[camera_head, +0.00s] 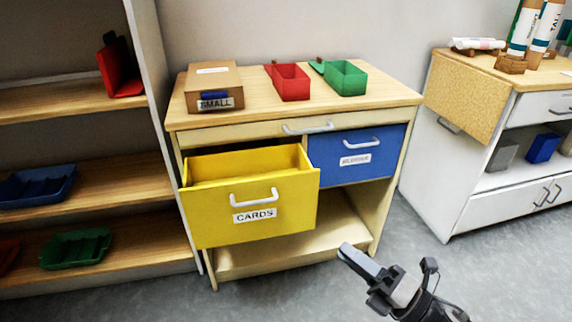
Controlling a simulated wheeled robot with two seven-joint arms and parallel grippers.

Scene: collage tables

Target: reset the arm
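My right gripper (387,257) is at the lower right, over the grey floor and in front of the cabinet. Its two fingers stand apart with floor showing between them, and nothing is held. My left gripper is out of view. The wooden cabinet (400,97) stands in the middle. Its yellow drawer (290,215), labelled CARDS, is pulled out, and no contents show in the visible part. The blue drawer (385,165) beside it is shut; its label is too blurred to read.
On the cabinet top are a SMALL cardboard box (213,82), a red bin (291,83) and a green bin (346,79). Shelves with trays (75,248) stand at left. A white cabinet (430,170) stands at right. Floor between the cabinets is clear.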

